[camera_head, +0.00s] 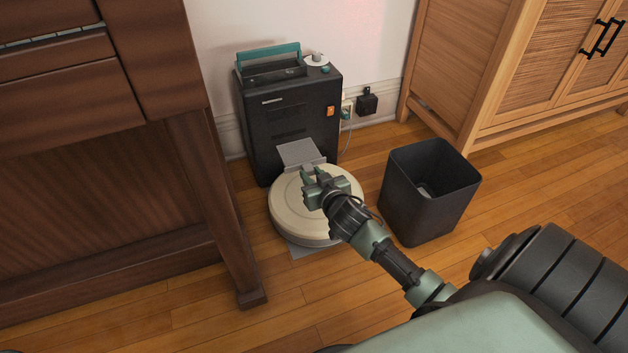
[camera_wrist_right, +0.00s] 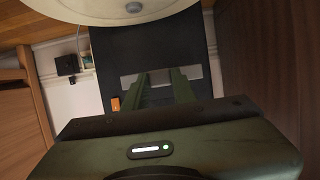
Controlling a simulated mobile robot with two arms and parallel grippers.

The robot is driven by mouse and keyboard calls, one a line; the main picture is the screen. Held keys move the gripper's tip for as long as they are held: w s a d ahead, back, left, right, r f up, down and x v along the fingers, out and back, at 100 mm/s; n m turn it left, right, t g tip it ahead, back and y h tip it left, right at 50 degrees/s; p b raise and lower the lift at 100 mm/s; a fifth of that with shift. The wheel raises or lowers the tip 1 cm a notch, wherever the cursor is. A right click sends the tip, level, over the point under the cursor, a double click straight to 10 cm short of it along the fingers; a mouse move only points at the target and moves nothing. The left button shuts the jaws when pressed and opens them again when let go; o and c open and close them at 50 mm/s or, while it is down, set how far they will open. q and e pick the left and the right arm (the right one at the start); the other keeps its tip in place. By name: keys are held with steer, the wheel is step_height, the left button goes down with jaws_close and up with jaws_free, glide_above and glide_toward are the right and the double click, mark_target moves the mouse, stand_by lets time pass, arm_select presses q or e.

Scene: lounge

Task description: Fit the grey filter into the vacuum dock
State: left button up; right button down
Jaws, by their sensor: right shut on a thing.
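The vacuum dock (camera_head: 288,115) is a black box with a teal handle on top; it fills the middle of the right wrist view (camera_wrist_right: 115,55). The filter (camera_head: 299,152) is a flat grey panel held up against or just before the dock's lower front, above the robot vacuum. It shows as a grey strip in the right wrist view (camera_wrist_right: 159,78). My right gripper (camera_head: 312,172) is shut on its near edge. I cannot tell whether the filter touches the dock or enters a slot. My left gripper is out of view.
A round cream robot vacuum (camera_head: 290,210) sits on the floor in front of the dock. An open black bin (camera_head: 425,200) stands to the right. A dark wooden desk (camera_head: 100,190) is close on the left, and a wicker-front cabinet (camera_head: 480,80) at the back right.

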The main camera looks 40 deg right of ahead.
mark_target(307, 166)
steer(key=shift+w+d+b, duration=0.2)
steer(key=shift+w+b, duration=0.25)
steer(key=shift+w, duration=0.45)
steer(key=shift+w+d+b, duration=0.2)
steer(key=shift+w+b, duration=0.25)
steer(key=shift+w, duration=0.4)
steer(key=shift+w+r+p, duration=0.1)
steer(key=shift+r+p, duration=0.05)
steer(key=shift+p, duration=0.3)
steer(key=shift+p, duration=0.3)
